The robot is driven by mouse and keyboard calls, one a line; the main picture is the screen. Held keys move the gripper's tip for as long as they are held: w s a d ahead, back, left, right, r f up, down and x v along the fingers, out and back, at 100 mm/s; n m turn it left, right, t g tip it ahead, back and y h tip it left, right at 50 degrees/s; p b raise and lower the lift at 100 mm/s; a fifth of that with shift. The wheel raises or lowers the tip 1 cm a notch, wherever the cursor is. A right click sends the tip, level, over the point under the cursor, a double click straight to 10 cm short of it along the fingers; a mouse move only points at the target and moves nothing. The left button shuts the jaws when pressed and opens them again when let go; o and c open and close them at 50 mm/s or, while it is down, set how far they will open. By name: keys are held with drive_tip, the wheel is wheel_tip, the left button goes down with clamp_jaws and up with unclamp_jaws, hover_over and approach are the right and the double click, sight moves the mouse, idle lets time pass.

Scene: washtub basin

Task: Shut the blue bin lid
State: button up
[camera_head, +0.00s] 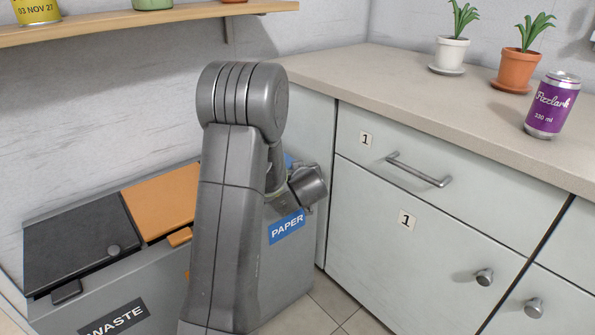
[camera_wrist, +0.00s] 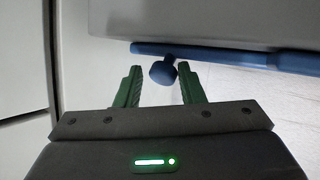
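The blue bin lid is mostly hidden behind my arm in the head view; only a small blue patch (camera_head: 288,160) shows beside it, above the grey bin labelled PAPER (camera_head: 286,226). In the wrist view the blue lid (camera_wrist: 225,55) appears nearly edge-on as a blue strip, with a round blue knob (camera_wrist: 163,71) sticking out. My gripper (camera_wrist: 160,75) is open, its two green fingers on either side of the knob with gaps showing. Nothing is gripped. The gripper's fingers are hidden in the head view. The lid's exact angle cannot be told.
A black lid (camera_head: 75,243) over the WASTE bin and an orange lid (camera_head: 160,200) lie flat to the left. A cabinet (camera_head: 430,220) stands close on the right, under a counter with plants and a purple can (camera_head: 552,106). A wooden shelf (camera_head: 120,20) hangs above.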

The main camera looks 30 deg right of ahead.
drive_tip(key=p+v, duration=0.3)
drive_tip(key=v, duration=1)
drive_tip(key=shift+s+r+p, duration=0.2)
drive_tip(key=shift+s+p, duration=0.1)
drive_tip(key=shift+s, duration=0.05)
drive_tip(key=b+x, duration=0.1)
drive_tip(key=x, duration=0.2)
drive_tip(key=b+x, duration=0.1)
drive_tip(key=x, duration=0.3)
drive_tip(key=f+b+x, duration=0.1)
drive_tip(key=x, duration=0.3)
drive_tip(key=shift+a, duration=0.25)
drive_tip(key=shift+w+d+f, duration=0.2)
drive_tip(key=shift+w+f, duration=0.1)
drive_tip(key=shift+w, duration=0.2)
drive_tip(key=shift+r, duration=0.2)
